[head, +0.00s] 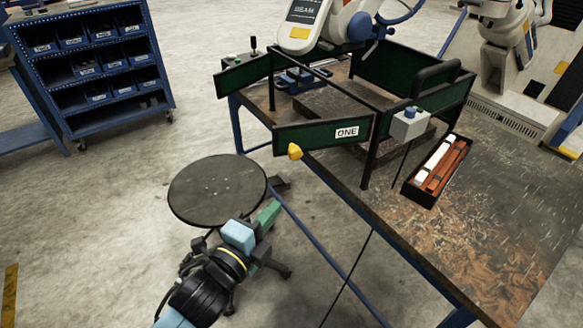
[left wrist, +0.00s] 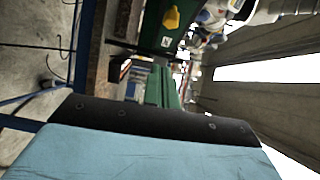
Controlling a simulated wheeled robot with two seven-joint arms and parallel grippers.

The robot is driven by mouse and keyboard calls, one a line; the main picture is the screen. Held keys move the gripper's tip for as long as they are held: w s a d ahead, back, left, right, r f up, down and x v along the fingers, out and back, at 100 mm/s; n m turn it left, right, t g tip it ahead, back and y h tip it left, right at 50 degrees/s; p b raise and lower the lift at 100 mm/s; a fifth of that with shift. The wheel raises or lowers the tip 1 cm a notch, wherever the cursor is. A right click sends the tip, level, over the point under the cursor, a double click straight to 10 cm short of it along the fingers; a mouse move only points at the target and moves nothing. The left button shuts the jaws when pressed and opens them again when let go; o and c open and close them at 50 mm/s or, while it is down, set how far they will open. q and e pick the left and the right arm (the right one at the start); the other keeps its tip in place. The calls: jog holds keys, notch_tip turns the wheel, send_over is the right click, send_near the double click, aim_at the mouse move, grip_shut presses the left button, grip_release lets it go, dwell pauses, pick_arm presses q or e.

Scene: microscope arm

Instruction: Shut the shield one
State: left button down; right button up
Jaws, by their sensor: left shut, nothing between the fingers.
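The shield marked ONE (head: 325,133) is a green panel with a white label, at the front of the table frame. It stands swung out from its dark post, its free end past the table edge. A yellow knob (head: 295,151) sits at that free end. My left gripper (head: 270,212) is shut and empty, below and left of the knob, apart from it, beside the round stool. In the left wrist view its green fingers (left wrist: 161,88) lie together, with the yellow knob (left wrist: 171,18) above them. My right gripper is not in view.
The workbench (head: 500,240) carries a grey box with a blue button (head: 409,124) and an open tray (head: 438,168). Another green panel (head: 243,73) juts out left. A round stool (head: 217,189) stands near my left arm. Open floor lies left.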

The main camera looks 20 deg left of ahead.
pick_arm(q)
send_near(300, 156)
jog(key=w+d, duration=0.2)
jog(key=d, duration=0.2)
jog(key=shift+w+a+f, duration=0.1)
jog(key=shift+w+a, duration=0.55)
jog(key=shift+w, duration=0.3)
jog(key=shift+w+a+f, duration=0.1)
jog(key=shift+w+a, duration=0.55)
jog(key=shift+w, duration=0.3)
jog(key=shift+w+a+r, duration=0.1)
jog(key=shift+w, duration=0.05)
